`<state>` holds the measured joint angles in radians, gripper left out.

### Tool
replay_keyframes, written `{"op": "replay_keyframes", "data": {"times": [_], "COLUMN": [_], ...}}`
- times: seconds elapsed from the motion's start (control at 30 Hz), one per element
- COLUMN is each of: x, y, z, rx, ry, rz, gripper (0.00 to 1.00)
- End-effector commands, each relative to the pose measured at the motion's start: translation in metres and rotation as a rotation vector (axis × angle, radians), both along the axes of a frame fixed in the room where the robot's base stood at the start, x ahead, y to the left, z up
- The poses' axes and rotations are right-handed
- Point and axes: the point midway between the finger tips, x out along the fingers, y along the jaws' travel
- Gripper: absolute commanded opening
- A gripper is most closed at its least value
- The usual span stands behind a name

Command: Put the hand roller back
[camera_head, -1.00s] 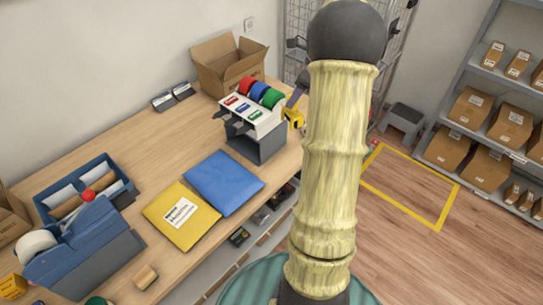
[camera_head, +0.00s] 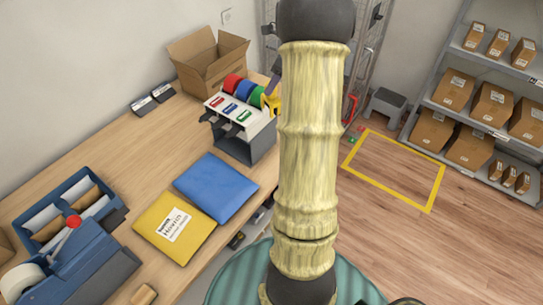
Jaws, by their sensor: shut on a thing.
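My arm stands across the middle of the head view, with pale ribbed links and dark joints. My gripper does not show in the head view, and neither does anything it may hold. I cannot make out a hand roller for certain. A small wooden piece (camera_head: 144,295) lies at the front edge of the counter (camera_head: 155,126), cut by the bottom of the picture; I cannot tell what it is. The tape rack (camera_head: 243,124) stands at the counter's far right end with red, blue and green rolls. A yellow item (camera_head: 273,101) beside it is partly hidden by my arm.
A blue mailer (camera_head: 214,187) and a yellow mailer (camera_head: 173,228) lie on the counter. A blue tape dispenser (camera_head: 85,270) and a blue tray (camera_head: 108,212) stand left. An open carton (camera_head: 208,70) is behind. Shelves of parcels stand right, beyond a yellow floor outline (camera_head: 395,196).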

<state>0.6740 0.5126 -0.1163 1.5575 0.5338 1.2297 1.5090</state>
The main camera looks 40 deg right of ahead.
Motion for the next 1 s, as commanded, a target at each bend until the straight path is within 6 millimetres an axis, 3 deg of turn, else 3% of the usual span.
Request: {"op": "replay_keyframes", "data": {"times": [1.0], "x": [0.0], "y": [0.002], "z": [-0.211], "rx": [0.005], "ry": [0.004], "rz": [0.003], "gripper": [0.07]}}
